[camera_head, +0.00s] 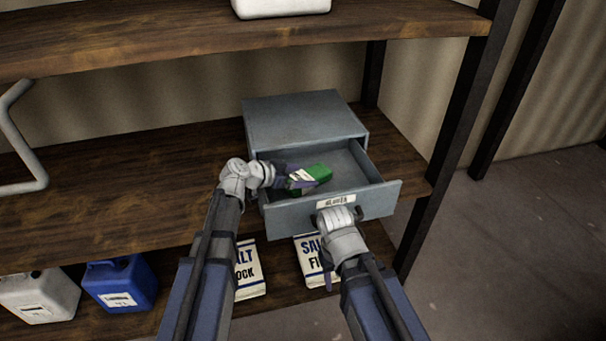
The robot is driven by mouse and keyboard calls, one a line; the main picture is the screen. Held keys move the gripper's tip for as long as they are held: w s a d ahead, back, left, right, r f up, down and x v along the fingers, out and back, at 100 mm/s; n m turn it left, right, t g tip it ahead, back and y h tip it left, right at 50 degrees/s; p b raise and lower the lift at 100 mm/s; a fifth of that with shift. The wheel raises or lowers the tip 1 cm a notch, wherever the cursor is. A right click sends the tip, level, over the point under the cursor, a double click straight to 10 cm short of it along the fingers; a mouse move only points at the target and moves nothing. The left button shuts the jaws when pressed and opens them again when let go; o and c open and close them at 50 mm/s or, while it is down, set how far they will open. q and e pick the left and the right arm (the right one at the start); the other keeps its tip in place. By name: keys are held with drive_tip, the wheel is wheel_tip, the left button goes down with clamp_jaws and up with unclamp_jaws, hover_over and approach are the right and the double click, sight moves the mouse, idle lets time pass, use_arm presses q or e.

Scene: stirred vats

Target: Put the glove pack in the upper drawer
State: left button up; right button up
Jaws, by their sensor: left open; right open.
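The grey drawer unit (300,118) stands on the middle shelf with its labelled drawer (382,199) pulled out. The green glove pack (317,174) with a white label is inside the open drawer's outline, towards its left side. My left gripper (290,179) is open, its dark fingers at the pack's left end; I cannot tell whether they touch it or whether the pack rests on the drawer floor. My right gripper (335,216) is open at the drawer's front, by the label, and hides part of the front and any handle there.
Two salt bags (249,270) (309,262), a blue jug (122,284) and a white jug (40,297) stand on the lower shelf. A white container (281,7) sits on the top shelf. A dark shelf post (447,145) rises right of the drawer.

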use_arm(q)
drive_tip(key=p+v, duration=0.4)
drive_tip(key=v, duration=0.7)
drive_tip(key=shift+p, duration=0.3)
use_arm(e)
wheel_tip(320, 180, up, 5)
drive_tip(key=shift+r, duration=0.1)
drive_tip(key=shift+c, duration=0.3)
